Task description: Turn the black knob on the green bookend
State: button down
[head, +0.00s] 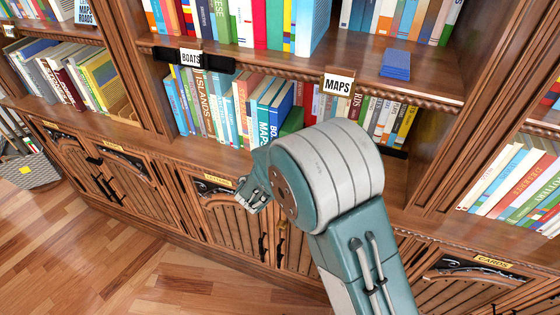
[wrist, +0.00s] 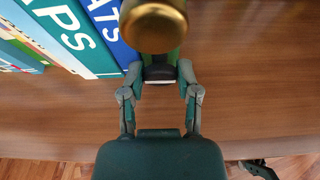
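The green bookend (head: 292,122) stands on the middle shelf at the right end of a row of books, partly hidden behind my arm in the head view. In the wrist view a little of its green (wrist: 172,57) shows behind a round brass-coloured part (wrist: 153,25), which is large and close to the camera. A dark piece with a pale lower edge (wrist: 159,74), possibly the black knob, lies between my fingertips. My gripper (wrist: 160,76) is open, a finger on either side of this piece. I cannot tell whether they touch it.
Books (wrist: 75,35) stand close at the left of the gripper in the wrist view. The bare wooden shelf (wrist: 250,85) lies open to the right. More books (head: 390,118) stand right of my arm. Cabinet doors (head: 235,225) are below.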

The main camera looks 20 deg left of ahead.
jog(key=shift+r+m, duration=0.1)
jog(key=shift+m, duration=0.2)
jog(key=shift+m+y, duration=1.1)
jog(key=shift+m, duration=0.1)
jog(key=m+t+y, duration=0.1)
jog(key=m+y, duration=0.1)
jog(key=m, duration=0.1)
jog(key=shift+d, duration=0.15)
jog(key=m, duration=0.1)
jog(key=m+t+y, duration=0.1)
jog(key=m, duration=0.2)
jog(key=shift+f+y, duration=0.3)
jog(key=shift+y, duration=0.1)
jog(key=shift+d+f+m+t+y, duration=0.15)
jog(key=shift+m+t, duration=0.25)
jog(key=shift+m, duration=0.5)
jog(key=shift+r+m+t+y, duration=0.1)
jog(key=shift+m+t+y, duration=0.25)
jog(key=shift+m, duration=0.55)
jog(key=shift+f, duration=0.15)
jog(key=shift+c, duration=1.8)
grip_release()
